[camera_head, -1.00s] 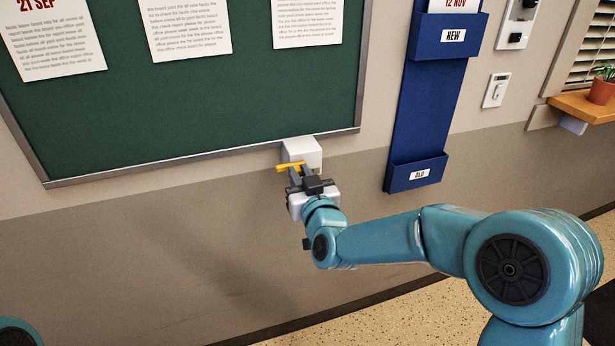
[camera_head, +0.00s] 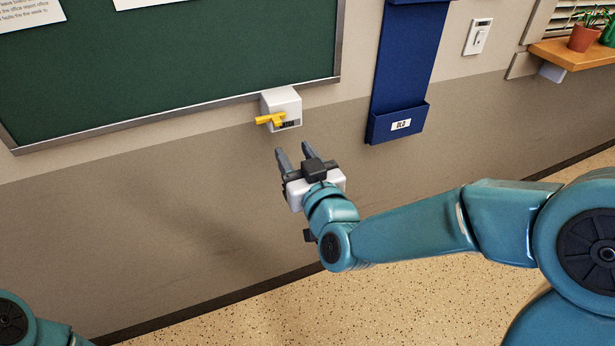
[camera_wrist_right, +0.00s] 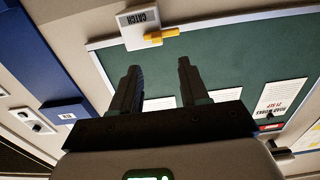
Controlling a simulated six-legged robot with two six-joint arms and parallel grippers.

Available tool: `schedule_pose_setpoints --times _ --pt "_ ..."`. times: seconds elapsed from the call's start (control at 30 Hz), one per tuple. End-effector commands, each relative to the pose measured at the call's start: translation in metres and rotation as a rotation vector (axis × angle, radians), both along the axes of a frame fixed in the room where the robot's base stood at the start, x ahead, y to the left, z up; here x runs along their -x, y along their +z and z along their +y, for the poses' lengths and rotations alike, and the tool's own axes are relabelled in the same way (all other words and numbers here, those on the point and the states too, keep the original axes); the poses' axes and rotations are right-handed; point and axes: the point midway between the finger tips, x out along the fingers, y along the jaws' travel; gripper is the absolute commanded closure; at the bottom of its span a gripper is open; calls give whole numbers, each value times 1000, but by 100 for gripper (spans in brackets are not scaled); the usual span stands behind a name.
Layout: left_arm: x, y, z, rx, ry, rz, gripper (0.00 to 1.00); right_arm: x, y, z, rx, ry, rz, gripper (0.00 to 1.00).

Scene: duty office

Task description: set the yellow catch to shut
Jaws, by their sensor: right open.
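The yellow catch (camera_head: 270,119) is a short lever on the front of a white box (camera_head: 283,101) fixed to the wall at the lower edge of the green board. In the head view the lever lies about level and points left. In the right wrist view the catch (camera_wrist_right: 161,35) shows beside a label reading CATCH. My right gripper (camera_head: 293,153) is open and empty, below the box and apart from the catch. My left gripper is not in view; only part of my left arm shows at the lower left.
The green board (camera_head: 180,60) with papers fills the upper left. A blue wall holder (camera_head: 408,70) with a pocket marked OLD hangs right of the box. A switch (camera_head: 478,37) and a shelf with plants (camera_head: 580,52) are farther right. The wall below the box is clear.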

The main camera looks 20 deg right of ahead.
Motion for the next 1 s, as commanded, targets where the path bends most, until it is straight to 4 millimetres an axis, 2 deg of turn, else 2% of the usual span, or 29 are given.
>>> schedule_pose_setpoints --times 0.03,0.13,0.2,0.33,0.87,0.97,1.0 --pt "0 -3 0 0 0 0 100 14 -1 0 0 2 -1 55" --pt "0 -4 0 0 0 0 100 35 0 -1 0 2 -2 55" --pt "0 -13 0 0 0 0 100 45 -2 -1 1 1 -5 55" --pt "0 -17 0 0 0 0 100 57 -1 -2 0 1 -2 55" --pt "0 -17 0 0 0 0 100 61 0 -2 1 1 0 55" --pt "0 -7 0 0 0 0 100 59 2 -10 4 -19 19 55" --pt "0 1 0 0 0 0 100 55 -6 -14 12 -31 57 55"
